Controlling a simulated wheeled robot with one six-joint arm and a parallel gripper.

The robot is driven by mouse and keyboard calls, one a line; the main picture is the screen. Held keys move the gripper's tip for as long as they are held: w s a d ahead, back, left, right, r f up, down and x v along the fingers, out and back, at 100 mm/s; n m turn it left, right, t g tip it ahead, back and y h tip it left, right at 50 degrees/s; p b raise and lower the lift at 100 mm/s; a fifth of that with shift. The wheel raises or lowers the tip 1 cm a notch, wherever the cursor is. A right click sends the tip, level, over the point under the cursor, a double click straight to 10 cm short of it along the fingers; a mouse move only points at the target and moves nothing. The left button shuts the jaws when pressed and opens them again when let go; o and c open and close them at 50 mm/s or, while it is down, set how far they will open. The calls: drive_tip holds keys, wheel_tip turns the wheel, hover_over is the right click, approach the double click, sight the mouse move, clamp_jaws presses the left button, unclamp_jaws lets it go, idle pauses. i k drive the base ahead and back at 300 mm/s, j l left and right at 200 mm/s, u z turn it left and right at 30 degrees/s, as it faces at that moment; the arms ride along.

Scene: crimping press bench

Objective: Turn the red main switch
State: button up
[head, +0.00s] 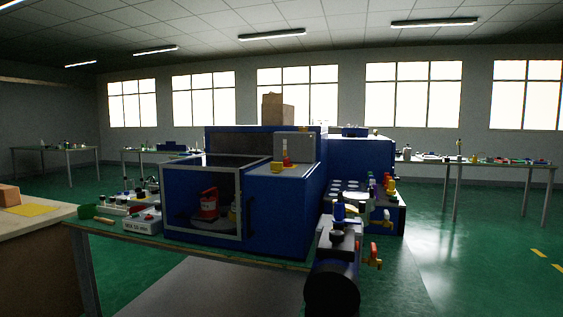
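I cannot make out for sure which red part is the main switch. A small red-orange part (286,158) stands on top of the blue press housing, in front of a grey box (296,146). A larger red part (209,202) with a dark base shows behind the clear framed front of the blue machine (283,206). A small red handle (375,262) shows on the dark fitting at the lower right. My gripper's fingers cannot be made out in this view.
A dark cylindrical fitting (332,288) rises close in front at the bottom. A bench edge (190,247) runs below the machine, with a small labelled box (143,222) at its left. A wooden table (35,225) stands at far left. Green floor (480,260) is open at right.

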sight(286, 161)
drive_tip(key=i+j+z, duration=0.1)
drive_tip(key=i+j, duration=0.35)
drive_tip(key=i+j+z, duration=0.15)
drive_tip(key=i+j, duration=0.4)
drive_tip(key=i+j+z, duration=0.1)
drive_tip(key=i+j, duration=0.35)
drive_tip(key=i+j+z, duration=0.1)
drive_tip(key=i+j, duration=0.3)
drive_tip(key=j, duration=0.3)
